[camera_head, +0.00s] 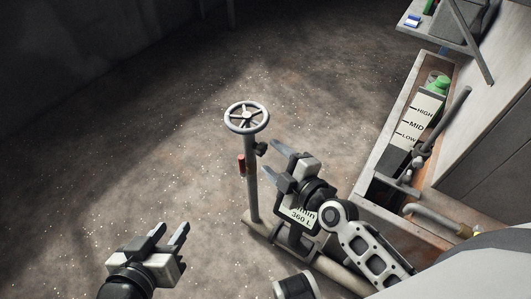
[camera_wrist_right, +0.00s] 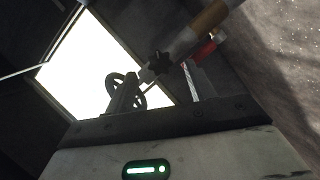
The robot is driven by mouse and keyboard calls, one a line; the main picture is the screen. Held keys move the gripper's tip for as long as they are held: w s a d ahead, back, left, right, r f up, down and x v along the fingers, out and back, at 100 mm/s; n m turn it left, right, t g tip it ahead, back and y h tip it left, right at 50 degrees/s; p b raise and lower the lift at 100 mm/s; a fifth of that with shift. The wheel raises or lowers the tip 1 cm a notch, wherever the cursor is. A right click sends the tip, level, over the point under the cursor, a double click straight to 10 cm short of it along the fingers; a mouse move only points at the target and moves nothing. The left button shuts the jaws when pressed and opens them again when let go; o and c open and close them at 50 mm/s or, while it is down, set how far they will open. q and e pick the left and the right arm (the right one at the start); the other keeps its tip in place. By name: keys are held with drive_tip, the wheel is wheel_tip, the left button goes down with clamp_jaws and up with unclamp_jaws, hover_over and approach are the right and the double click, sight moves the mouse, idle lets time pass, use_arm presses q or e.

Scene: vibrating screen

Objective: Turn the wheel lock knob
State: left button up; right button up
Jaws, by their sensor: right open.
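The wheel lock knob (camera_head: 261,148) is a small dark knob on the right side of a grey post, below a pale spoked handwheel (camera_head: 246,117). In the right wrist view the knob (camera_wrist_right: 160,64) is black and star-shaped, with the dark handwheel (camera_wrist_right: 125,80) near it. My right gripper (camera_head: 276,166) is open and empty. Its fingers point toward the post, just right of and below the knob, and I see no contact. My left gripper (camera_head: 170,234) is open and empty, low and well left of the post.
A red handle (camera_head: 241,163) sits on the post's left side, below the knob. A bin with a level gauge (camera_head: 416,122) and pipes stands to the right. A shelf (camera_head: 430,35) is at the top right. The floor left of the post is clear.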

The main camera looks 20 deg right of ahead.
sight(264, 151)
drive_tip(key=shift+x, duration=1.9)
use_arm(q)
drive_tip(key=shift+s+r, duration=0.1)
drive_tip(key=shift+r, duration=0.1)
use_arm(e)
drive_tip(key=c, duration=0.9)
drive_tip(key=shift+c, duration=0.2)
